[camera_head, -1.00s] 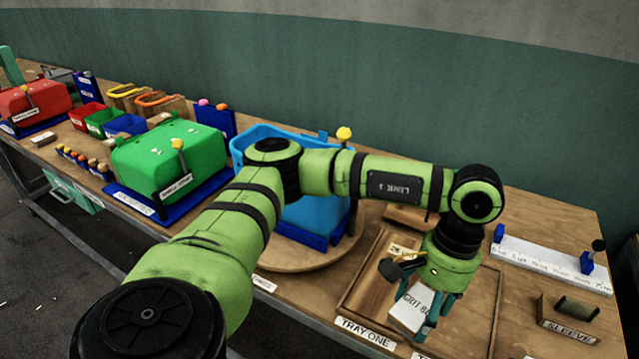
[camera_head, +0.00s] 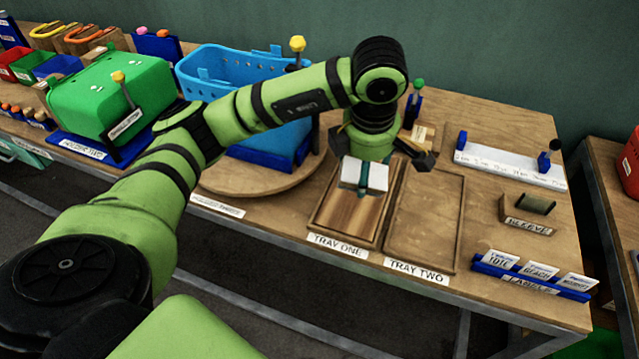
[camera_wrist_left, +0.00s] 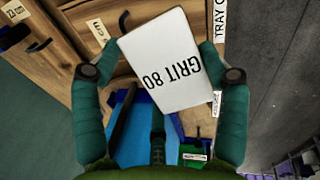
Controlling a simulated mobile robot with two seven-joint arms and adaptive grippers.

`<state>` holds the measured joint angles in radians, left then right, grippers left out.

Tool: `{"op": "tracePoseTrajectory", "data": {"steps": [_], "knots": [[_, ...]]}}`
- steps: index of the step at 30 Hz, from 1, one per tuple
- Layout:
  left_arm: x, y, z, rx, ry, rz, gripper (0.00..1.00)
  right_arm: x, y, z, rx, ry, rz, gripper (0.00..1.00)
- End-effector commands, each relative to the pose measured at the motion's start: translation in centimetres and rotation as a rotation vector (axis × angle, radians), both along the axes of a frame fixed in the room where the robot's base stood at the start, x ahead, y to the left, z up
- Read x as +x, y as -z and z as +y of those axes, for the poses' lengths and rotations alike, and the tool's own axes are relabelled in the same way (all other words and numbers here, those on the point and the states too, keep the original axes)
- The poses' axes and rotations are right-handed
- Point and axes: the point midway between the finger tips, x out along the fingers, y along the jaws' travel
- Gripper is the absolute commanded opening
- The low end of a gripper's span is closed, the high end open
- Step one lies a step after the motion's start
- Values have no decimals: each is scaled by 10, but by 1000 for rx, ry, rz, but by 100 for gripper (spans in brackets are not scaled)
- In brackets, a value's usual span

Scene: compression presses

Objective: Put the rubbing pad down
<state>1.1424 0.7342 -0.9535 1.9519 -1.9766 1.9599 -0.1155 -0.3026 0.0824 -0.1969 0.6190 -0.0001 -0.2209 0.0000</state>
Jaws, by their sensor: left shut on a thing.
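The rubbing pad is a white block marked "GRIT 80" (camera_wrist_left: 172,62) in the left wrist view. My left gripper (camera_head: 362,192) is shut on it, with a teal finger on each side of the pad in the wrist view. In the head view the pad (camera_head: 374,177) shows below the gripper, over the back part of tray one (camera_head: 322,230), which has a wooden piece (camera_head: 350,216) in it. I cannot tell whether the pad touches anything beneath. My right gripper is not in view.
Tray two (camera_head: 452,225) lies to the right and looks empty. A label rack (camera_head: 530,278), a sleeve holder (camera_head: 527,210) and a white marked strip (camera_head: 510,166) are further right. A blue basket (camera_head: 215,75) stands on a round board at left, beside a green press (camera_head: 110,95).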

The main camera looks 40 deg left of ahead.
Motion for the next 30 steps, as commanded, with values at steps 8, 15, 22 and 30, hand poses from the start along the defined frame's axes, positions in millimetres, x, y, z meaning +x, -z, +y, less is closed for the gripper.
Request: {"op": "tracePoseTrajectory", "data": {"steps": [8, 15, 22, 30], "knots": [[0, 0, 1, -1, -2, 1, 48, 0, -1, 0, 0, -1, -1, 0], [9, 20, 39, 2, -9, 9, 48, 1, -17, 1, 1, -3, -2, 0], [23, 51, 87, 0, -5, 7, 48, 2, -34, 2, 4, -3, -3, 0], [31, 71, 112, 0, 2, 3, 48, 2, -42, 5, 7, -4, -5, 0]]}}
